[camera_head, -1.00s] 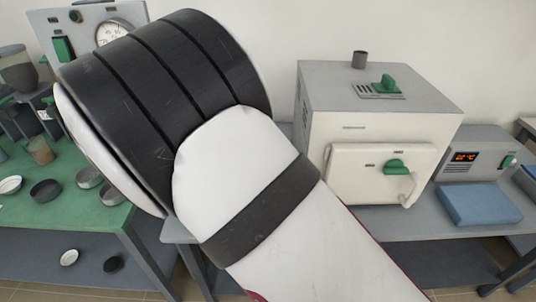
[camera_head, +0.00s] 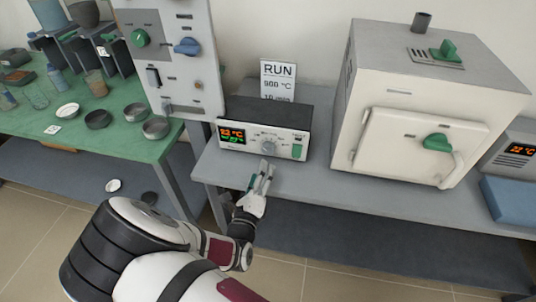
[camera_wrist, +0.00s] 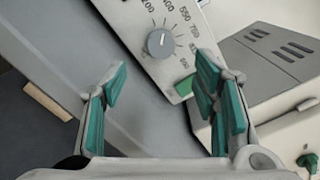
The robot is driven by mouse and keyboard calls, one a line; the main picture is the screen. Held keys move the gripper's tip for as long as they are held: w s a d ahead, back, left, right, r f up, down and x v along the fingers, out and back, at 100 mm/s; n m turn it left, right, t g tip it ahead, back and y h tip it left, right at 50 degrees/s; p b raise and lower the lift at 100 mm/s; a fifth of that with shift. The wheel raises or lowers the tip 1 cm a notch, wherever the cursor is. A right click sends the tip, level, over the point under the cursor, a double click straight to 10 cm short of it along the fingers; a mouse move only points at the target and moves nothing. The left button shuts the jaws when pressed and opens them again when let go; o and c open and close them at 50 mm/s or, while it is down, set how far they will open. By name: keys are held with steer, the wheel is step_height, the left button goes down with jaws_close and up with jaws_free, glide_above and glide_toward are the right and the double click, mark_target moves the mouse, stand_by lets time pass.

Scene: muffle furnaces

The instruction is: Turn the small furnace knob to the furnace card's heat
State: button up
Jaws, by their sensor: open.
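The furnace controller (camera_head: 262,128) is a dark-topped box with a pale front, on the grey bench. Its round grey knob (camera_head: 268,147) sits mid-panel; the wrist view shows the knob (camera_wrist: 161,42) with a white pointer line and a printed number scale around it. The furnace card (camera_head: 278,80) stands behind the box and reads RUN, about 900 °C, and a partly hidden line of minutes. My gripper (camera_head: 262,178) is just in front of and below the controller. In the wrist view its green-padded fingers (camera_wrist: 160,95) are wide apart and empty, with the knob beyond them.
A tall control panel (camera_head: 172,55) stands left. A green table (camera_head: 95,150) holds several dishes. The bench front (camera_head: 330,190) is clear.

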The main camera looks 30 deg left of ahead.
mark_target(267, 151)
steer(key=b+x, duration=0.3)
steer(key=x, duration=0.6)
steer(key=shift+w+b, duration=0.25)
steer(key=shift+b, duration=0.1)
steer(key=c, duration=1.2)
